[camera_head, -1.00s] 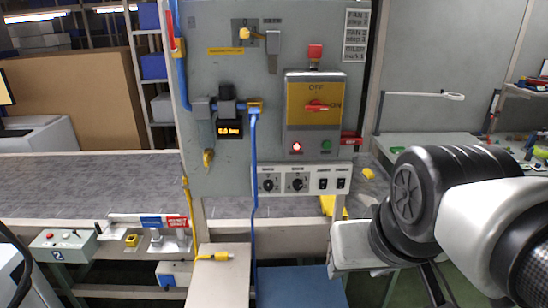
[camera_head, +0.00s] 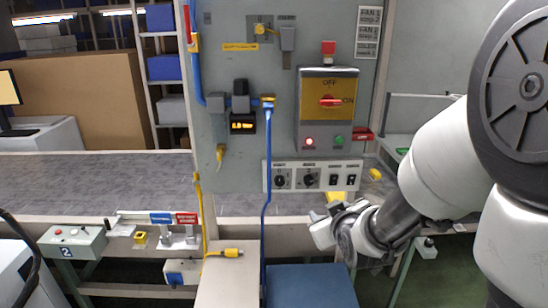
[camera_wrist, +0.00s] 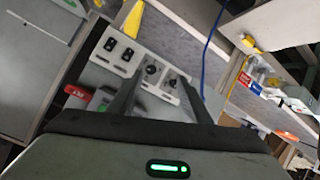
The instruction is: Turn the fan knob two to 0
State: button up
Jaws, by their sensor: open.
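A white strip (camera_head: 325,177) on the lower part of the grey panel carries two black round knobs and two rocker switches. The left knob (camera_head: 281,180) and the right knob (camera_head: 309,180) both show; their labels are too small to read, so I cannot tell which is fan knob two. In the wrist view the knobs (camera_wrist: 151,71) and (camera_wrist: 172,83) appear tilted, beyond and between my fingers. My gripper (camera_wrist: 162,84) is open and empty, apart from the knobs. In the head view my gripper (camera_head: 328,225) is below and right of the strip.
Above the strip is a switch box (camera_head: 328,110) with a red handle. A blue cable (camera_head: 266,205) hangs left of the knobs. A beige block (camera_head: 228,275) and a blue block (camera_head: 311,288) stand below.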

notch_tip(320, 180, down, 5)
jog(key=w+t+y+b, duration=0.1)
jog(key=w+t, duration=0.2)
jog(key=t+p, duration=0.2)
send_near(309, 182)
jog(key=shift+m, duration=0.3)
jog(key=w, duration=0.8)
jog(key=shift+a+f, duration=0.1)
jog(key=shift+a, duration=0.25)
jog(key=c, duration=1)
jog(key=shift+c, duration=0.2)
jog(key=shift+b, duration=0.5)
